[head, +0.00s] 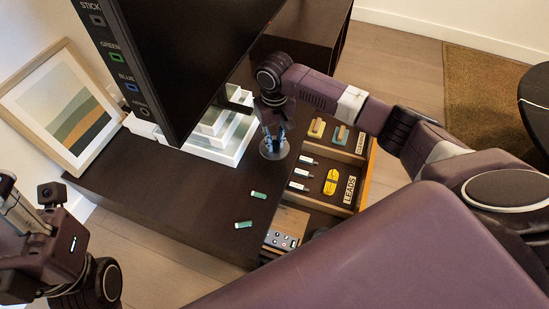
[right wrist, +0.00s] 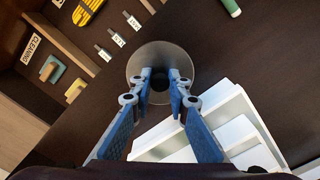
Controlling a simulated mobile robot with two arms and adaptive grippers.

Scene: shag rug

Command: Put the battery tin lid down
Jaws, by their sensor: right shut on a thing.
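A round, dull grey disc, the battery tin lid (head: 274,154), is at my right gripper (head: 272,138), over the dark cabinet top near the open drawer. In the right wrist view the lid (right wrist: 160,53) lies between the fingertips of the right gripper (right wrist: 167,85), which is shut on its middle. The rim spreads out past the fingers. I cannot tell whether the lid touches the cabinet top. My left arm shows at the lower left of the head view; its fingertips are not clearly seen. I cannot make out the tin itself.
Two green batteries (head: 259,195) lie on the cabinet top (head: 180,190). The open drawer (head: 357,187) holds yellow leads (head: 331,181), small labelled items and blocks. White stepped trays (head: 225,140) stand beside the lid. A large screen (head: 190,50) and leaning picture (head: 68,107) are left.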

